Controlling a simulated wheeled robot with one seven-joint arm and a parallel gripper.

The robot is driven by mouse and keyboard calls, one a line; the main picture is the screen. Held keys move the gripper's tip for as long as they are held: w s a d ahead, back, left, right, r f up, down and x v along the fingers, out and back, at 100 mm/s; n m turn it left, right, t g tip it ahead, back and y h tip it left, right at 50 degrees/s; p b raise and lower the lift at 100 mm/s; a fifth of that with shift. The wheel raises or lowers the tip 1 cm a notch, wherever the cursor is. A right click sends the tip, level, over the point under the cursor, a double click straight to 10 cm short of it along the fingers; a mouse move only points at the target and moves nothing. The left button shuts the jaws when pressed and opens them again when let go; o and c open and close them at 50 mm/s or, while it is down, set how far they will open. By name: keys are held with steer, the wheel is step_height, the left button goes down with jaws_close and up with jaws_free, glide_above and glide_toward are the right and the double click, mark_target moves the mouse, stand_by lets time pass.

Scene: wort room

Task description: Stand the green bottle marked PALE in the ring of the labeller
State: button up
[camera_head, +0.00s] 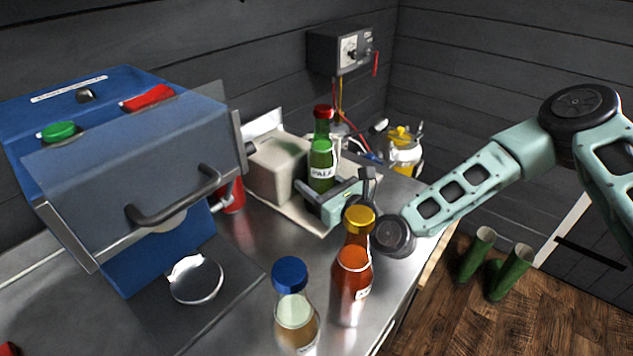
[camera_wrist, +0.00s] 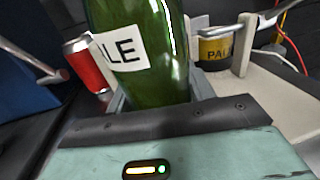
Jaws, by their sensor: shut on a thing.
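The green bottle (camera_head: 321,160) has a red cap and a white label reading PALE. It is close to upright in the head view, its base hidden by my gripper. My gripper (camera_head: 318,194) is shut on its lower part. In the wrist view the bottle (camera_wrist: 145,85) rises just beyond the palm, with LE showing on its label. A blue machine (camera_head: 115,165) with a clear guard and a dark handle stands at the left, a silver ring (camera_head: 196,279) low in front of it. A beige machine (camera_head: 279,165) stands behind the bottle. No visible writing tells me which one is the labeller.
A red-brown bottle with a gold cap (camera_head: 352,267) and a pale one with a blue cap (camera_head: 296,310) stand on the steel bench in front. A red can (camera_head: 232,195) stands beside the blue machine. A yellow-topped container (camera_head: 403,148) is at the back right.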

steer(key=o, duration=1.5)
steer(key=shift+c, duration=0.2)
steer(key=shift+d, duration=0.1)
steer(key=b+v, duration=0.2)
steer(key=v, duration=1.3)
steer(key=shift+r, duration=0.2)
steer(key=shift+s+d+r+p, duration=0.1)
steer(key=shift+s+d+p, duration=0.3)
steer(key=shift+p, duration=0.6)
steer(key=shift+s+d+f+p, duration=0.25)
steer(key=shift+s+d+p, duration=0.15)
steer(key=shift+p, duration=0.1)
